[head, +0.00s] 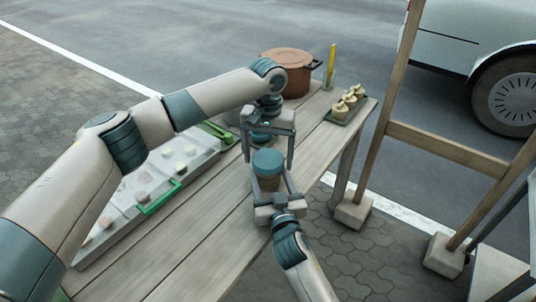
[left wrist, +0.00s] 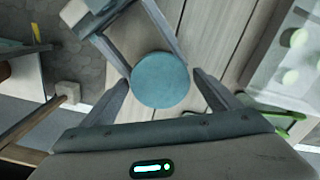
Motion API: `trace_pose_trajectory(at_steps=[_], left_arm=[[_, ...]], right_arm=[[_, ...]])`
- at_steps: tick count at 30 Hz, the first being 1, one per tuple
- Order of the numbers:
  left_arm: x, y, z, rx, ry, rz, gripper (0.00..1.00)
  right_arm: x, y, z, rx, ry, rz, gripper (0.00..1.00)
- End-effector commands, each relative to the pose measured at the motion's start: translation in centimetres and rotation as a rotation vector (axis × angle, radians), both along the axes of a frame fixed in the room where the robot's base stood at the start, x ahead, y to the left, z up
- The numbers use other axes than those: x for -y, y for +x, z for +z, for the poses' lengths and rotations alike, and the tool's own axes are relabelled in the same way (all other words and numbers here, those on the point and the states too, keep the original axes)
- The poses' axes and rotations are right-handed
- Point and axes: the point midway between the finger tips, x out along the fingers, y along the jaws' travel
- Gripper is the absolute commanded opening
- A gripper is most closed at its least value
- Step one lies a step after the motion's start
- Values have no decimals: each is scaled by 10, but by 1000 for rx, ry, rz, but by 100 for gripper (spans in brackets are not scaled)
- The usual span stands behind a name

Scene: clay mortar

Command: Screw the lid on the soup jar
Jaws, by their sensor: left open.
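The soup jar (head: 268,183) stands upright near the table's front edge, with its round blue lid (head: 267,162) on top. In the left wrist view the lid (left wrist: 160,80) hides the jar; I cannot tell how tightly it sits. My left gripper (head: 268,158) points down from above, open, with one finger on each side of the lid. In the left wrist view its fingers (left wrist: 158,90) show gaps to the lid. My right gripper (head: 272,184) comes from the front, its fingers around the jar body below the lid, apparently shut on it. It also shows in the left wrist view (left wrist: 140,50).
A wooden frame (head: 440,145) stands right.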

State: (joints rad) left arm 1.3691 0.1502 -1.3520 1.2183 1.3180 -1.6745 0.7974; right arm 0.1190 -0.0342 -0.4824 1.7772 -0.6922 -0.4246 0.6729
Motion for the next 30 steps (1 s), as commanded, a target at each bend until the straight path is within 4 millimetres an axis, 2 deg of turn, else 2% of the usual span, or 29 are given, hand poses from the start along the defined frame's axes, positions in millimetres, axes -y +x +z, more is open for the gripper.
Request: trace_pose_trajectory(at_steps=[1,6,12,17,30], left_arm=[[0,0,0,0,0,0,79],[0,0,0,0,0,0,41],[0,0,0,0,0,-12,41],[0,0,0,-1,-1,-124,41],[0,0,0,-1,0,-757,41]], right_arm=[[0,0,1,2,0,0,0],[0,0,1,2,0,0,0],[0,0,1,2,0,0,0],[0,0,1,2,0,0,0],[0,0,1,1,0,0,0]])
